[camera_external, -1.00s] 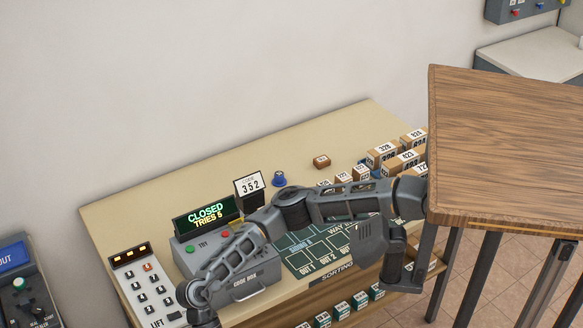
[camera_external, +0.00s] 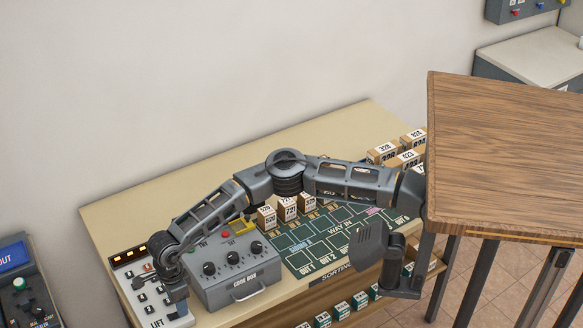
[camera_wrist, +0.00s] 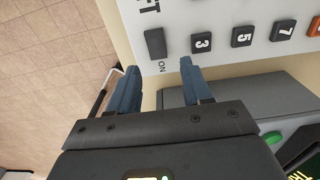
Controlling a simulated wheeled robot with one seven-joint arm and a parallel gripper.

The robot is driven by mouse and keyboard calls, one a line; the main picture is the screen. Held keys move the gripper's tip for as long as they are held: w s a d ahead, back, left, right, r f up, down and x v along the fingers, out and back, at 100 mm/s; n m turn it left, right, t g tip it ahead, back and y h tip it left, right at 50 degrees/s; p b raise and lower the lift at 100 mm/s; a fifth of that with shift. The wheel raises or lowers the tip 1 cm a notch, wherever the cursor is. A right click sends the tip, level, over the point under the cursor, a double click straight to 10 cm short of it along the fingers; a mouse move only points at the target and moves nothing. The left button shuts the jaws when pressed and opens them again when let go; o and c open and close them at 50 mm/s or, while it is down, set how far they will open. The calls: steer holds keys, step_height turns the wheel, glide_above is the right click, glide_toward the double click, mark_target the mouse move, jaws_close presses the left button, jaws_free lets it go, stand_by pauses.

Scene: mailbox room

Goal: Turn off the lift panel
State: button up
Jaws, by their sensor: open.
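The lift panel (camera_external: 150,300) is a pale slab with dark keys at the left end of the desk. Orange lights (camera_external: 130,254) glow at its top. My gripper (camera_external: 180,303) hangs over the panel's right side, pointing down. In the wrist view my gripper (camera_wrist: 160,66) is open and empty, its two fingers on either side of a line below the ON switch. Whether a fingertip touches the panel cannot be told.
The grey code box (camera_external: 235,270) with dark knobs stands close to the right of the panel. Number boxes (camera_external: 287,208) and a dark green sorting mat (camera_external: 330,240) lie further right. A wooden table top (camera_external: 505,150) stands at the right, near my arm.

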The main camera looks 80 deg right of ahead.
mark_target(174, 315)
steer(key=shift+f, duration=1.2)
jaws_close()
